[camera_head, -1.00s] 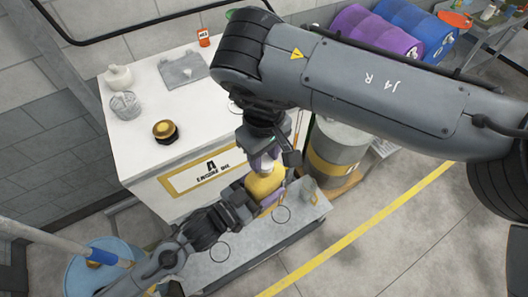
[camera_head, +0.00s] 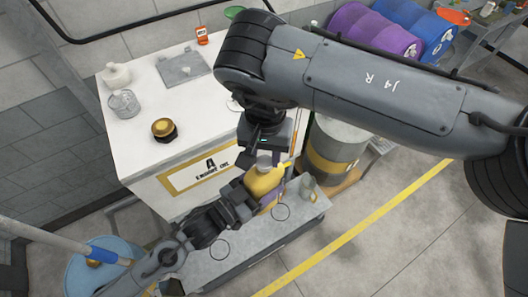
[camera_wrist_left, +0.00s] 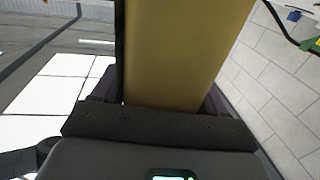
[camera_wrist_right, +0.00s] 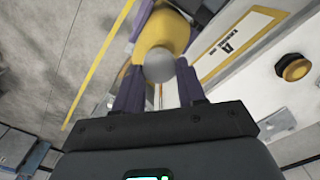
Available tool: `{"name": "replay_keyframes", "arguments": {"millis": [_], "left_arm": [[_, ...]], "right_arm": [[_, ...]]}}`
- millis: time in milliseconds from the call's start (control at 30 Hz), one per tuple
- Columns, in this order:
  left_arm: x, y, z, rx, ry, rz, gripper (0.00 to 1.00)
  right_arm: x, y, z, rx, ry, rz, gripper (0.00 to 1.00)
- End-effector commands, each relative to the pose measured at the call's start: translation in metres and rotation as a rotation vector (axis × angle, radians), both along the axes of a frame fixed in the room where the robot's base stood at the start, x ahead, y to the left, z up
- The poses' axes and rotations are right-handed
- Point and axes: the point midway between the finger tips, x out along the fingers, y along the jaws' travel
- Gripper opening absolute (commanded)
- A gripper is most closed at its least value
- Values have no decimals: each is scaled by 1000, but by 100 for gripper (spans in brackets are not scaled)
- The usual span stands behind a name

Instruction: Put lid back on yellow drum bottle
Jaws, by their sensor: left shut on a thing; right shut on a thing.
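The yellow bottle (camera_head: 266,180) is held over the grey bench in front of the white counter. My left gripper (camera_head: 252,196) is shut on it from the lower left. In the left wrist view the bottle's yellow side (camera_wrist_left: 180,50) fills the space between the fingers. A round grey lid (camera_wrist_right: 158,65) shows at the bottle's top in the right wrist view. My right gripper (camera_wrist_right: 158,88) is shut on this lid from above, with a purple finger on each side. The lid (camera_head: 264,161) lies against the bottle's top; whether it is fully seated is hidden.
The grey bench (camera_head: 235,252) lies below the bottle. The white counter (camera_head: 150,85) carries a gold and black cap (camera_head: 164,129), a glass jar (camera_head: 124,103) and a white pot (camera_head: 117,75). A grey and yellow drum (camera_head: 337,148) stands close on the right.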

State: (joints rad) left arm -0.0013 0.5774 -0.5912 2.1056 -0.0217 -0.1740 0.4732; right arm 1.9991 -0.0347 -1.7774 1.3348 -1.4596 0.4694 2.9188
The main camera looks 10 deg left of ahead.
Motion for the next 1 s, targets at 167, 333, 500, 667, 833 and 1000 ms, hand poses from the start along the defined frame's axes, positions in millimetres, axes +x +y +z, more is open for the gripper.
{"name": "replay_keyframes", "arguments": {"millis": [167,333,500,667,833,1000], "left_arm": [[0,0,0,0,0,1,0],[0,1,0,0,0,1,0],[0,0,0,-1,-1,1,0],[0,0,1,-1,-2,1,0],[0,0,1,-1,-2,1,0],[0,0,1,-1,-2,1,0]], "right_arm": [[0,0,0,0,0,-23,12],[0,0,0,0,-1,-22,44],[0,0,0,0,0,-21,65],[0,0,0,0,0,-20,65],[0,0,6,0,-2,-20,65],[1,0,25,0,-5,-20,65]]}}
